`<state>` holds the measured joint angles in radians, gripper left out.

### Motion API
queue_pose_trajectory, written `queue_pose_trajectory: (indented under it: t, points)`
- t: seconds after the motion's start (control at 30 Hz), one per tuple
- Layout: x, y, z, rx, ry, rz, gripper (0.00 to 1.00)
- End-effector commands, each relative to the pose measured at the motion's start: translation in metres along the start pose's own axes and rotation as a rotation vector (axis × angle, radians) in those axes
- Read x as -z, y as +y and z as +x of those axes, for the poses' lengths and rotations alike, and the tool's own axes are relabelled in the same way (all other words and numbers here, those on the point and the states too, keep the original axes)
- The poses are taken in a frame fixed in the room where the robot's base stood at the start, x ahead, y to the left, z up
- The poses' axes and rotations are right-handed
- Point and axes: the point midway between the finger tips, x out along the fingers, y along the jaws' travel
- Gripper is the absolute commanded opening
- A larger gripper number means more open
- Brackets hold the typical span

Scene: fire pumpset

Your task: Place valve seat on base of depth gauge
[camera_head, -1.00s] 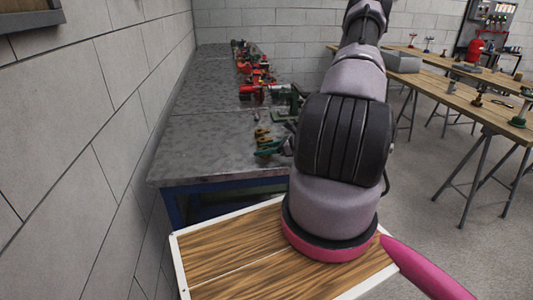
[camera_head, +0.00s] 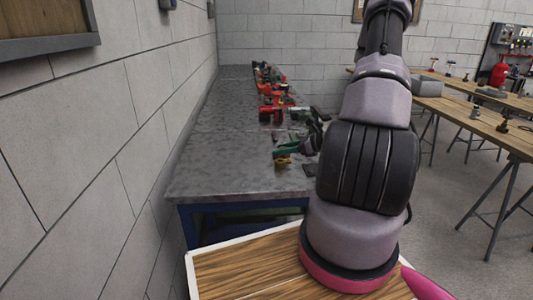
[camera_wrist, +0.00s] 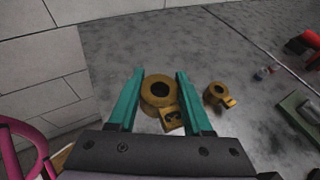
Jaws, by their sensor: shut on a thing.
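In the wrist view, my gripper (camera_wrist: 160,73) has its two teal fingers on either side of a brass ring (camera_wrist: 160,88) with a dark central hole, likely the valve seat, and is shut on it. A brass part with a dark opening (camera_wrist: 172,118) shows just below the ring, partly hidden by my gripper. A smaller brass ring with a tab (camera_wrist: 218,93) lies to the right on the grey bench top. Which brass part is the depth gauge base I cannot tell. In the head view, teal fingers and brass (camera_head: 283,161) show small near the bench's front, partly behind my arm.
The grey metal bench (camera_head: 215,168) runs along the left wall, with red and green parts (camera_head: 275,112) in a row farther back. A green part (camera_wrist: 298,117) lies right in the wrist view. The bench's left front is bare. A wooden table (camera_head: 480,118) stands at right.

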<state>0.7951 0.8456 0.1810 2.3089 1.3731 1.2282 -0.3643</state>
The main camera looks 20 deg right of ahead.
Motion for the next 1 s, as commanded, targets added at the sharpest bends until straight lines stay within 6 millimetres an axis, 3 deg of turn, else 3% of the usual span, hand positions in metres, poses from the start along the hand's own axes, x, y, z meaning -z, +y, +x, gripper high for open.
queue_pose_trajectory:
  t: [0.23, 0.5, 0.7, 0.87, 1.0]
  points:
    - [-0.013, 0.001, 0.008, 0.014, -0.003, 0.006, 0.00]
    - [-0.052, 0.005, 0.064, 0.143, -0.006, 0.062, 0.00]
    - [-0.069, 0.010, 0.088, 0.225, -0.003, 0.094, 0.00]
    - [-0.087, 0.006, 0.091, 0.265, 0.003, 0.098, 0.00]
    - [-0.121, -0.001, 0.084, 0.314, 0.010, 0.107, 0.00]
